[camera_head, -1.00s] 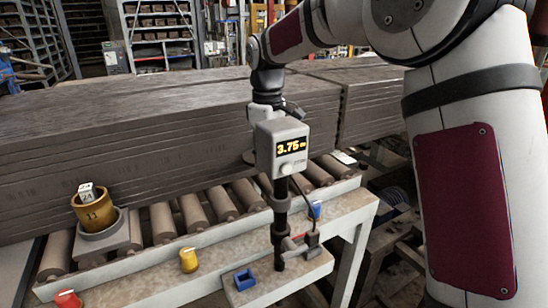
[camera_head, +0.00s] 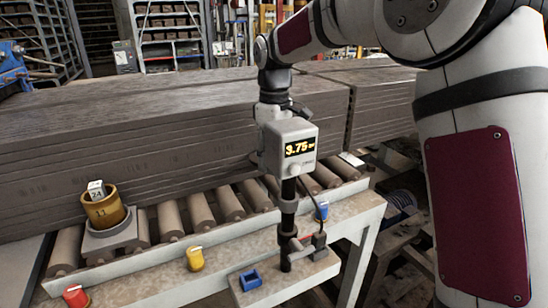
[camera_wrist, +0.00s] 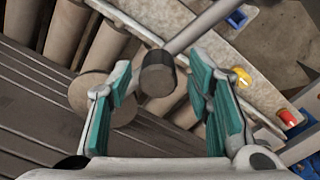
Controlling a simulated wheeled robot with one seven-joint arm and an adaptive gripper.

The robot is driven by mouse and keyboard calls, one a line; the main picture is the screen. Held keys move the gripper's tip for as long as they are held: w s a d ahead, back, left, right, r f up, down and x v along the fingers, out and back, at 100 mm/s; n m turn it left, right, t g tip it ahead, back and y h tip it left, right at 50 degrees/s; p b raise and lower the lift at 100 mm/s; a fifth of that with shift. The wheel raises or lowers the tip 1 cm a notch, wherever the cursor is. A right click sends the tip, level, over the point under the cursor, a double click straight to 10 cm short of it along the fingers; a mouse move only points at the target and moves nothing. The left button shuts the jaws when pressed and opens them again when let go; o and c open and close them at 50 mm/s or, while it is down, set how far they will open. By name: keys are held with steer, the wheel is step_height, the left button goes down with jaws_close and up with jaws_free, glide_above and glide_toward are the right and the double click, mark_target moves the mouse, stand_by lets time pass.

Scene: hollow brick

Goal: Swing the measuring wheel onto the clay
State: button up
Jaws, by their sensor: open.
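The clay (camera_head: 150,130) is a long grey-brown ridged column running across behind the rollers. In the wrist view it fills the lower left (camera_wrist: 40,120). The measuring wheel (camera_wrist: 106,98) is a brown disc over the clay's edge by the rollers; I cannot tell whether it touches. A grey lever (camera_wrist: 200,27) with a dark round knob (camera_wrist: 158,74) runs from the upper right. My gripper (camera_wrist: 162,90) is open, with the knob between its teal-padded fingers and gaps showing. In the head view the gripper's fingers are mostly hidden behind the grey display box (camera_head: 290,146), which reads 3.75.
Rollers (camera_head: 201,212) line the clay's front side. A brown cup (camera_head: 104,209) with a tag stands at left. A black post (camera_head: 288,225) carries the display.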

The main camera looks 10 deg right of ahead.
step_height(320, 180, up, 12)
stand_by(0.5)
